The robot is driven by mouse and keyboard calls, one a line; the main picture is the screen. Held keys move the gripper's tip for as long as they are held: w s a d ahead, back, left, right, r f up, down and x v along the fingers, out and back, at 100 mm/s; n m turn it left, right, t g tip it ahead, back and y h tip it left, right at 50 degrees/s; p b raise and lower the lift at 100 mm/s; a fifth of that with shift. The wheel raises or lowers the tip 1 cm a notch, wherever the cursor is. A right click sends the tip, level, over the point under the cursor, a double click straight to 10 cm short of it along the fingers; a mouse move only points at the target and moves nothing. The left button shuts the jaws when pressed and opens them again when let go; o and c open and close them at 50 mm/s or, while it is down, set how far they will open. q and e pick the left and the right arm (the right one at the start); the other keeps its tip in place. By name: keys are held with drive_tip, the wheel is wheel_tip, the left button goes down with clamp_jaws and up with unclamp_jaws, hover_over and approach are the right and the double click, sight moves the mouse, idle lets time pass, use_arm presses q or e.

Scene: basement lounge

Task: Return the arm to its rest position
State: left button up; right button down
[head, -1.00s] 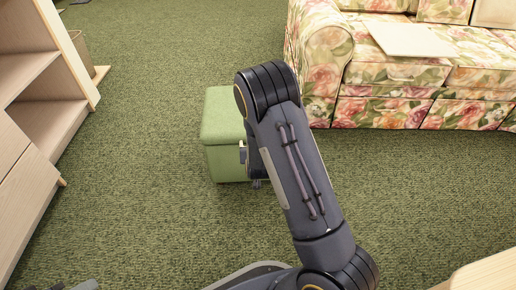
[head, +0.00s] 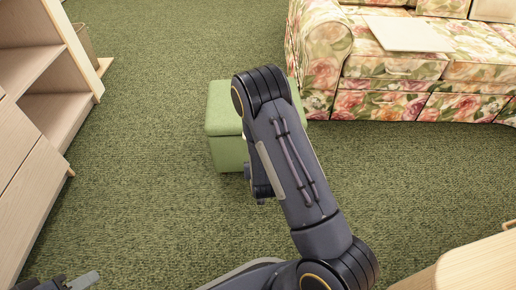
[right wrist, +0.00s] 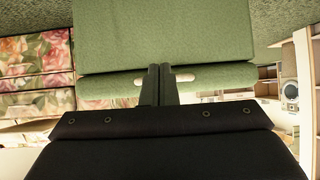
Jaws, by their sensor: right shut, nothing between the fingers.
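My right arm (head: 295,170) reaches up the middle of the head view, bent at a dark joint in front of the green ottoman (head: 224,110). My right gripper is mostly hidden behind the forearm there. In the right wrist view the right gripper (right wrist: 158,82) has its two dark fingers together with nothing between them. The green ottoman (right wrist: 165,40) fills the upper middle of that view behind the fingers; I cannot tell whether they touch it. Part of my left gripper (head: 78,283) shows at the bottom left corner of the head view; its jaws are cut off.
A pale wood shelf unit (head: 40,130) stands at the left. A floral sofa (head: 375,70) with a flat white board (head: 407,33) on it is at the back right. A wooden furniture edge (head: 480,262) is at the bottom right. Green carpet (head: 150,200) lies open between.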

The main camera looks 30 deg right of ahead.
drive_tip(key=shift+s+a+f, duration=0.1)
drive_tip(key=shift+s+f, duration=0.05)
drive_tip(key=shift+s, duration=0.15)
